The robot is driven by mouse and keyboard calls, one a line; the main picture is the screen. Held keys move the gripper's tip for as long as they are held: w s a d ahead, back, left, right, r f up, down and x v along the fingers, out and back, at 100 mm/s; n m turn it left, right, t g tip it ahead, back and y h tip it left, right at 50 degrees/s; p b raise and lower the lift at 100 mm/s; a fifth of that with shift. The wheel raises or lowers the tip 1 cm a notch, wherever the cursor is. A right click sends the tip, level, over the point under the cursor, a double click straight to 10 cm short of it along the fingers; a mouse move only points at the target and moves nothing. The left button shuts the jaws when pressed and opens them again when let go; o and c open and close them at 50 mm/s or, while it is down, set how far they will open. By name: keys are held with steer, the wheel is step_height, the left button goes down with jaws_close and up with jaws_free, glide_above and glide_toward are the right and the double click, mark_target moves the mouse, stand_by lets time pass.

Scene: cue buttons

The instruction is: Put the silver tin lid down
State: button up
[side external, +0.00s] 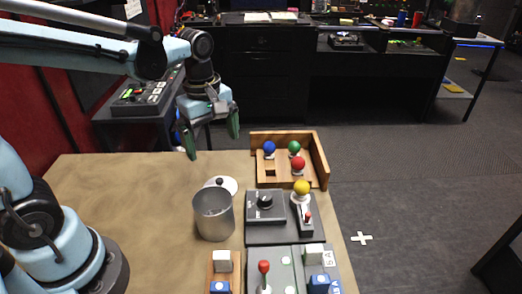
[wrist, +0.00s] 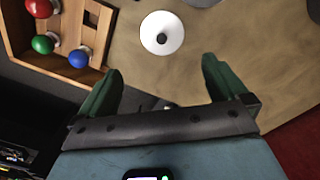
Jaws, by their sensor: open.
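The silver tin lid (side external: 226,184) is a pale disc with a dark knob, lying on the table behind the silver tin (side external: 213,216). In the wrist view the lid (wrist: 154,32) lies flat with its knob up, beyond my fingertips. The tin stands upright and its top is uncovered; only an edge of it (wrist: 203,2) shows at the top of the wrist view. My gripper (side external: 211,143) is open and empty, raised above the far side of the table. Its two green fingers (wrist: 160,80) are wide apart and do not touch the lid.
A wooden tray (side external: 322,160) with blue, green and red balls stands at the back right. A grey panel (side external: 257,237) with a dial, a yellow ball and a lever sits right of the tin. Blocks and a red-topped lever stand in front. The table's left half is clear.

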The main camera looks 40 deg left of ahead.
steer(key=s+m+t, duration=0.1)
steer(key=m+t, duration=0.1)
steer(key=m, duration=0.3)
steer(key=s+m+t, duration=0.1)
steer(key=m+t, duration=0.1)
steer(key=m, duration=0.4)
steer(key=s+r+m+t, duration=0.1)
steer(key=s+m+t, duration=0.1)
steer(key=m, duration=0.3)
steer(key=shift+d+t, duration=0.2)
steer(key=shift+t, duration=0.1)
